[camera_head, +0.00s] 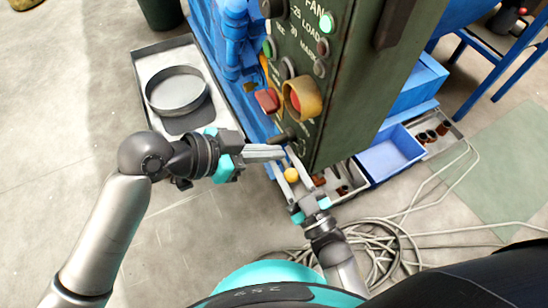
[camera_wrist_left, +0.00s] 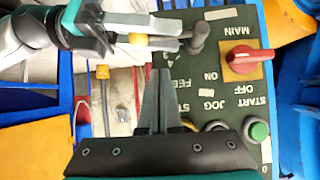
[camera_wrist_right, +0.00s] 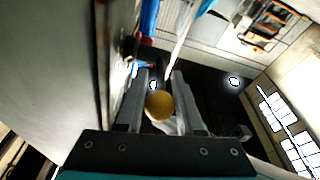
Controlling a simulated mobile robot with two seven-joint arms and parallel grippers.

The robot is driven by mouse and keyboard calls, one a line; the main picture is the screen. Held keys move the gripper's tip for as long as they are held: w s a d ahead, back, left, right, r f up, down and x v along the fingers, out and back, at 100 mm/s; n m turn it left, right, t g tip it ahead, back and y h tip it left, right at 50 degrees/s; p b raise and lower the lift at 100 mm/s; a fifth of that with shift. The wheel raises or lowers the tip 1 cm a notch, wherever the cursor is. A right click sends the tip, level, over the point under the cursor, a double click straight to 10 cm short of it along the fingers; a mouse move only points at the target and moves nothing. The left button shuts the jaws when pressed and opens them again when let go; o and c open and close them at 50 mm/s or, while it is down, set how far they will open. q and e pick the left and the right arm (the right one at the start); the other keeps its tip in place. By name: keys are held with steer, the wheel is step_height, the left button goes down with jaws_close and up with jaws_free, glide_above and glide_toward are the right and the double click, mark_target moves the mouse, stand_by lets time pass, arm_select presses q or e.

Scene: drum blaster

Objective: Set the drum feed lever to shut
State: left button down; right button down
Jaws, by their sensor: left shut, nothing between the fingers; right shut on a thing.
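A yellow ball knob (camera_head: 291,174), which looks like the end of the feed lever, sits below the green control panel (camera_head: 350,90). My right gripper (camera_head: 288,162) comes up from below and is shut with the knob between its fingers. The knob also shows between the fingers in the right wrist view (camera_wrist_right: 158,104) and in the left wrist view (camera_wrist_left: 137,38). A dark hub (camera_wrist_left: 197,38) stands by the right fingertips; its link to the knob is hidden. My left gripper (camera_head: 281,152) is shut and empty, its tips close to the right gripper's fingers.
The panel carries a red switch on a yellow plate (camera_wrist_left: 240,60), a green button (camera_wrist_left: 257,131) and a red button in a yellow collar (camera_head: 302,98). A round pan (camera_head: 176,90) lies in a tray at left. Blue bins (camera_head: 391,153) and coiled hoses (camera_head: 375,240) lie at right.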

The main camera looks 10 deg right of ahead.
mark_target(284, 165)
arm_select(q)
steer(key=shift+w+d+f, duration=0.1)
steer(key=shift+d+f, duration=0.1)
steer(key=shift+f, duration=0.8)
steer(key=shift+w+d+f, duration=0.1)
steer(key=shift+d+f, duration=0.1)
steer(key=shift+f, duration=0.8)
steer(key=shift+s+f+t, duration=0.15)
steer(key=shift+f+t, duration=0.15)
steer(key=shift+f, duration=0.4)
arm_select(e)
steer(key=shift+r, duration=0.1)
steer(key=c, duration=0.9)
jaws_free()
arm_select(q)
steer(key=shift+d, duration=0.15)
arm_select(e)
steer(key=shift+o, duration=0.2)
